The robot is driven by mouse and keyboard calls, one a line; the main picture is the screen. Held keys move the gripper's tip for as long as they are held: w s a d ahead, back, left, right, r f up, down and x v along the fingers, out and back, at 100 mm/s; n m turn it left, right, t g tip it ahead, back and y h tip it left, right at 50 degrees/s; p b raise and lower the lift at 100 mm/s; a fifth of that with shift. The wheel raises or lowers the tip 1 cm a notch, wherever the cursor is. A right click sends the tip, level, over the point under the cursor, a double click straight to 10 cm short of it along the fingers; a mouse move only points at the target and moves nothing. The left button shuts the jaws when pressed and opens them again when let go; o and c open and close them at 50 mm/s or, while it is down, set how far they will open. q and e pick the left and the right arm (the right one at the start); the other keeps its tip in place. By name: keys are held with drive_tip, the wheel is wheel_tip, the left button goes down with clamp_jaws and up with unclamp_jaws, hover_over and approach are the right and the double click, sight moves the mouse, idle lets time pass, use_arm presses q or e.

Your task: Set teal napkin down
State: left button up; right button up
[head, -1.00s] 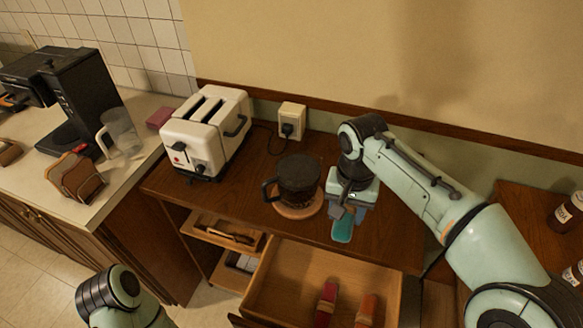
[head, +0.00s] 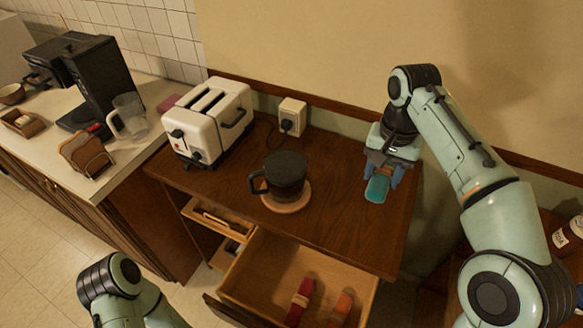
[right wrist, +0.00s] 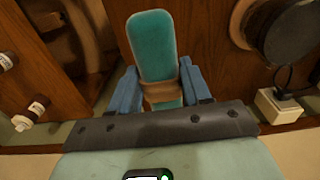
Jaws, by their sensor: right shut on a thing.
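The teal napkin (head: 377,188) is rolled, with a tan band around its middle that shows in the right wrist view (right wrist: 153,45). My right gripper (head: 385,175) is shut on it, one blue finger on each side near the band. The napkin is over the right part of the brown wooden cabinet top (head: 335,215); I cannot tell whether it touches the wood. My left arm shows at the bottom left of the head view, but its gripper is out of the picture.
A dark pot (head: 286,175) sits on a round wooden trivet (head: 288,204) left of my right gripper. A white toaster (head: 208,120) stands further left. An open drawer (head: 262,262) below holds a red roll (head: 299,302) and an orange roll (head: 341,309). The cabinet top around the napkin is clear.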

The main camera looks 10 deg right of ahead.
sight(362, 230)
wheel_tip(362, 230, down, 15)
drive_tip(key=b, duration=0.4)
drive_tip(key=shift+r, duration=0.15)
drive_tip(key=shift+c, duration=0.6)
drive_tip(key=shift+f+b, duration=0.4)
drive_tip(key=shift+f, duration=2.25)
drive_tip(key=o, duration=1.2)
use_arm(q)
wheel_tip(362, 230, down, 6)
drive_tip(key=s, duration=0.2)
drive_tip(key=shift+s+r, duration=0.25)
drive_tip(key=r+p, duration=0.1)
drive_tip(key=w+r+p, duration=0.1)
drive_tip(key=shift+r, duration=0.3)
use_arm(e)
wheel_tip(362, 230, up, 12)
